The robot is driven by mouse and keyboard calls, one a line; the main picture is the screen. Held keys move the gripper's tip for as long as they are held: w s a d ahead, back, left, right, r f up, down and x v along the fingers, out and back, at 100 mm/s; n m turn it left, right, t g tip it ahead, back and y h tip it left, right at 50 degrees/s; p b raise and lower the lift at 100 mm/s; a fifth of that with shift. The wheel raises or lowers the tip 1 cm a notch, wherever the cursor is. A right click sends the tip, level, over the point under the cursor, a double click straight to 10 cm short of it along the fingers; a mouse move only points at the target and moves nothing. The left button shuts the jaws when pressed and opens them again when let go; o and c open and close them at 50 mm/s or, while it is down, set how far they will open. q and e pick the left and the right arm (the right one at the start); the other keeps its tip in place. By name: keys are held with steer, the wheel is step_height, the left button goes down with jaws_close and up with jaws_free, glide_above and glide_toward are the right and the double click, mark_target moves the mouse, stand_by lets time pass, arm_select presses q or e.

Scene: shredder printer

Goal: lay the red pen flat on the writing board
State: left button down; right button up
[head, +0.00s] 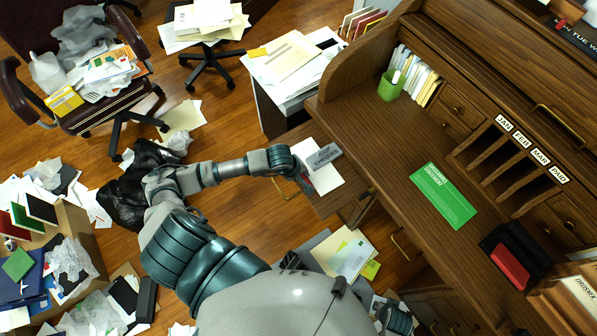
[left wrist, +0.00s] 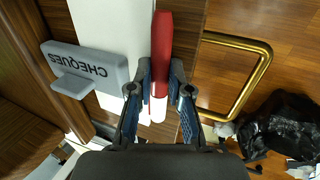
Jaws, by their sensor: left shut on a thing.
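The red pen (left wrist: 162,40) is between the fingers of my left gripper (left wrist: 159,95) in the left wrist view, with a white end towards the palm. My left gripper (head: 304,182) is shut on it, at the left edge of the writing board (head: 334,203). The writing board, a brown wooden leaf, also shows in the left wrist view (left wrist: 187,35). The pen is over or beside a white sheet (head: 325,178) on the board. I cannot tell whether the pen touches the board. My right gripper is not in view.
A grey CHEQUES block (head: 323,156) lies on the sheet, close to my gripper. A brass handle (left wrist: 262,75) sticks out beside the board. The roll-top desk (head: 385,140) holds a green cup (head: 389,87) and a green statement (head: 443,196). Bare board shows at the front right.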

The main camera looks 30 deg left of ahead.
arm_select(q)
steer(key=shift+d+f, duration=0.1)
steer(key=shift+d, duration=0.3)
steer(key=c, duration=1.2)
jaws_free()
steer(key=shift+o, duration=1)
steer(key=shift+a, duration=0.75)
steer(key=shift+a+f, duration=0.1)
steer(key=shift+a, duration=0.3)
steer(key=v, duration=0.2)
steer(key=d+v, duration=0.1)
steer(key=v, duration=0.2)
steer(key=shift+d+r, duration=0.1)
steer(key=shift+r, duration=0.1)
steer(key=v, duration=0.6)
steer(key=shift+s+a+r, duration=0.15)
steer(key=shift+a+r, duration=0.1)
steer(key=shift+a, duration=0.1)
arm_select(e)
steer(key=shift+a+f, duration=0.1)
